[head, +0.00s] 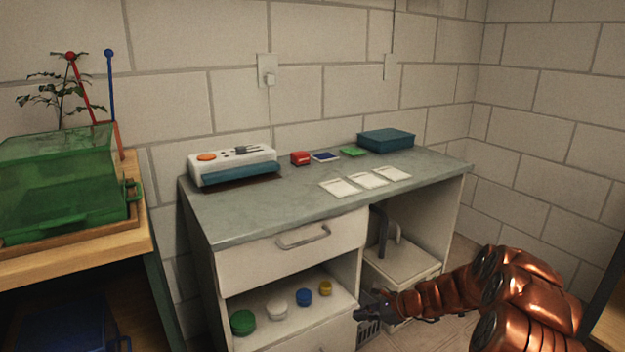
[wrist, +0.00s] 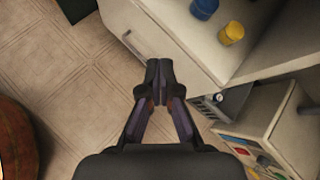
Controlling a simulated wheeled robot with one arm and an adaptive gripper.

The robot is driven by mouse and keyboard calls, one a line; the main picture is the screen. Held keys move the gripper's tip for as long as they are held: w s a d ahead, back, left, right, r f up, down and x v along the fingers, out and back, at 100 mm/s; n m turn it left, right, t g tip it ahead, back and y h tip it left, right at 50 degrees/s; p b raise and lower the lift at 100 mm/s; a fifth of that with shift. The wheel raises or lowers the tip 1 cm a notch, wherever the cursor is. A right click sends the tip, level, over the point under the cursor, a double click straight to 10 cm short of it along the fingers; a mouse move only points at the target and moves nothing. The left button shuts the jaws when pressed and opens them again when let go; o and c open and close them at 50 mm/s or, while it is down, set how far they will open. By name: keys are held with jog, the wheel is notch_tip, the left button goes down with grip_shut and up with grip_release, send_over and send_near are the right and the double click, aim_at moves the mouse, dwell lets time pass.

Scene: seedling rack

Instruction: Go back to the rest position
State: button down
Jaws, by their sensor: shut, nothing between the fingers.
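My gripper (wrist: 158,72) is shut and empty in the wrist view, its fingertips together, pointing at the front of the desk's lower drawer (wrist: 145,25). In the head view my gripper (head: 360,312) is small and dark at the end of my copper-coloured arm, low in front of the desk (head: 240,215). Whether the fingertips touch the drawer front cannot be told.
The open shelf (head: 270,335) holds green, white, blue and yellow lidded pots. The desk top carries a white-and-teal device (head: 233,165), white packets (head: 366,181) and a teal box (head: 386,139). A wooden rack with a green bin (head: 60,190) stands left. Tiled floor (wrist: 85,75) is clear.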

jog(key=s+a+r+n+g+h+p, duration=0.1)
jog(key=s+a+r+n+g+p, duration=0.2)
jog(key=s+r, duration=0.55)
jog(key=s+a+r+n+p, duration=0.3)
jog(key=s+r+n+p, duration=0.25)
jog(key=r, duration=0.65)
jog(key=s+a+r+n+g+h+p, duration=0.1)
jog(key=s+a+r+n+g+p, duration=0.15)
jog(key=s+r+p, duration=0.55)
jog(key=s+d+r+n+h+p, duration=0.2)
jog(key=s+d+r+p, duration=0.2)
jog(key=s+r, duration=0.3)
jog(key=s+d+r+n+h+p, duration=0.3)
jog(key=s+r, duration=0.4)
jog(key=s, duration=0.3)
jog(key=s+d+r+n+h+p, duration=0.2)
jog(key=s+d+r+p, duration=0.3)
jog(key=s, duration=0.4)
notch_tip(320, 180, up, 3)
jog(key=shift+d+f+n+g+h+p, duration=0.2)
jog(key=shift+d+n+g+h+p, duration=0.1)
jog(key=shift+n+g+p, duration=0.3)
jog(key=shift+s, duration=0.1)
